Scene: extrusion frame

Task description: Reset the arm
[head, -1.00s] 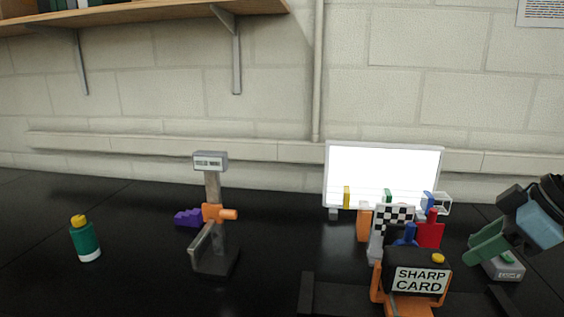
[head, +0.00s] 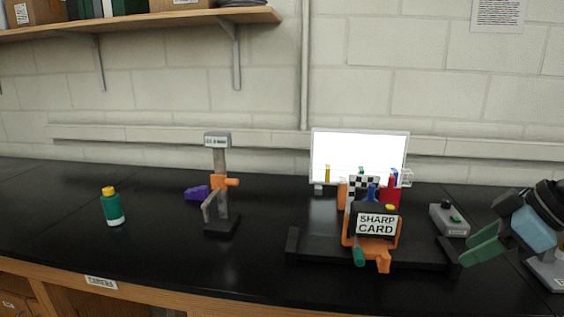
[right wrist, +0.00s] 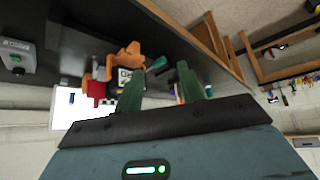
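My right gripper (head: 484,252) is at the right of the head view, its green fingers pointing left. In the right wrist view its fingers (right wrist: 162,80) stand apart with no object held between them. To its left in the head view is a dark extrusion frame (head: 425,250) on the bench. A black block with a "SHARP CARD" label (head: 376,224) sits in an orange holder (head: 383,262) at the frame, with a green-handled piece (head: 359,256) at its front. The gripper appears apart from these. My left gripper is not in view.
A grey box with a green button (head: 449,221) is close to the right gripper. A white lit panel (head: 350,155) stands behind the frame. A grey post stand (head: 220,222), purple piece (head: 197,193) and green bottle (head: 113,208) are further left.

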